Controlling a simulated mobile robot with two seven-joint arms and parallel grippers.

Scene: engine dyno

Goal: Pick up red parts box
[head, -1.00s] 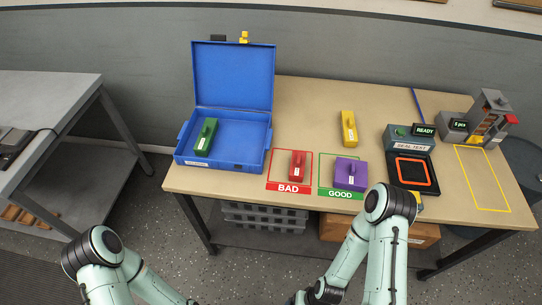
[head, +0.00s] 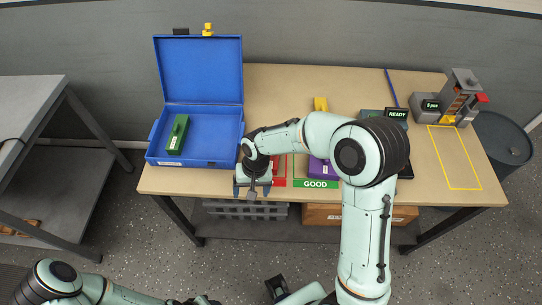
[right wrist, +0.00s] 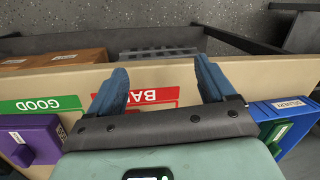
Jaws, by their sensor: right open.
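The red parts box is not clearly visible: my right arm covers its spot in the head view, and the gripper body blocks the right wrist view. The red BAD square (head: 281,171) shows only in part in the head view; its BAD label also shows in the right wrist view (right wrist: 150,97). My right gripper (head: 252,189) is at the table's front edge, just left of the BAD square. In the right wrist view its two blue fingers (right wrist: 160,78) are spread apart, with the BAD label showing between them.
A blue open case (head: 208,148) with a green box (head: 177,134) stands to the left. A purple box (head: 319,168) sits on the GOOD square (head: 317,184), right of the gripper. A yellow box (head: 320,103) stands behind my right forearm.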

